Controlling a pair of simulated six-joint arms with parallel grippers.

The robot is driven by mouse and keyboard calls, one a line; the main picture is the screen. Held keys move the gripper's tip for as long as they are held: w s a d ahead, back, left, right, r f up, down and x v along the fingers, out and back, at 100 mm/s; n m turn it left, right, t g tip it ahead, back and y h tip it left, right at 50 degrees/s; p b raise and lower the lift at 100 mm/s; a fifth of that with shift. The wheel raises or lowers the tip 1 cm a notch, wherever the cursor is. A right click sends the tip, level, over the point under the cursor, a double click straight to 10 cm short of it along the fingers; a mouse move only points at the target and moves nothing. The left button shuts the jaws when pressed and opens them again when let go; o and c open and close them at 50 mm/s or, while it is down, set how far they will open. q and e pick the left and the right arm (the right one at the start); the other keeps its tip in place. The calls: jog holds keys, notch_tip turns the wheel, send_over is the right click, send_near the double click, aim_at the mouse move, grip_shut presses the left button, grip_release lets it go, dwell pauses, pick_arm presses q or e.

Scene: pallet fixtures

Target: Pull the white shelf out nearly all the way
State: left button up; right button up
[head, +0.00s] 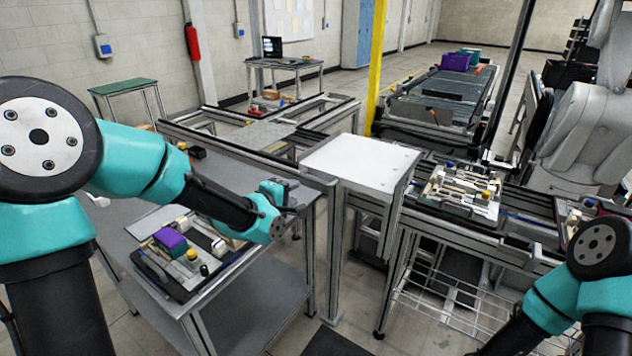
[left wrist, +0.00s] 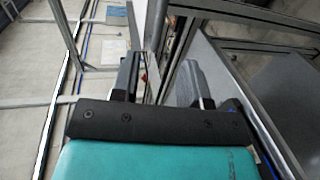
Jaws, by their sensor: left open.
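The white shelf (head: 360,162) is a flat white panel on a metal frame in the middle of the head view. My left arm reaches in from the left, and my left gripper (head: 288,200) is left of the shelf, apart from it, near the metal rail. In the left wrist view the two dark fingers of the left gripper (left wrist: 157,84) stand apart with nothing held between them. Metal frame bars show beyond the fingers. I cannot pick out the shelf surely in that view. My right arm shows at the lower right of the head view; its gripper is out of view.
A grey table (head: 130,222) below my left arm bears a tray (head: 180,285) with a purple block and small parts. Right of the shelf, a pallet (head: 462,205) with parts sits on a rail frame. A yellow post (head: 375,70) stands behind the shelf. Open floor lies in front.

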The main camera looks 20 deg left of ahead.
aim_at(315, 181)
pick_arm(q)
jog(key=x, duration=1.2)
jog(key=shift+w, duration=0.2)
grip_shut()
